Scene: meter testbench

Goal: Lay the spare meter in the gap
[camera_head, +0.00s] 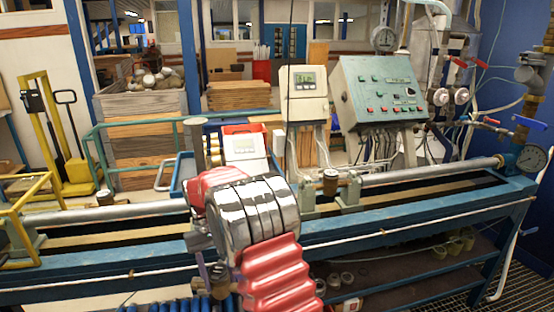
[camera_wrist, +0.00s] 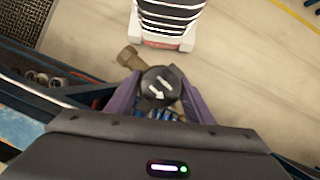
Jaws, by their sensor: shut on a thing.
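The spare meter (camera_wrist: 158,84) has a round black cap with white marks and a brass pipe end (camera_wrist: 128,57) sticking out to the upper left in the wrist view. My gripper (camera_wrist: 158,98) is shut on it, with one purple finger on each side. In the head view my red and chrome arm covers the middle of the pipe line, so the gap cannot be made out. A purple finger (camera_head: 204,270) shows low beside the arm there, in front of the blue bench (camera_head: 420,215).
The pipe line has a left pipe (camera_head: 150,208) and a right pipe (camera_head: 430,172). A brass fitting (camera_head: 330,183) stands between clamps right of my arm. A pressure gauge (camera_head: 531,158) is at the right end. A green control panel (camera_head: 378,92) stands behind the bench.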

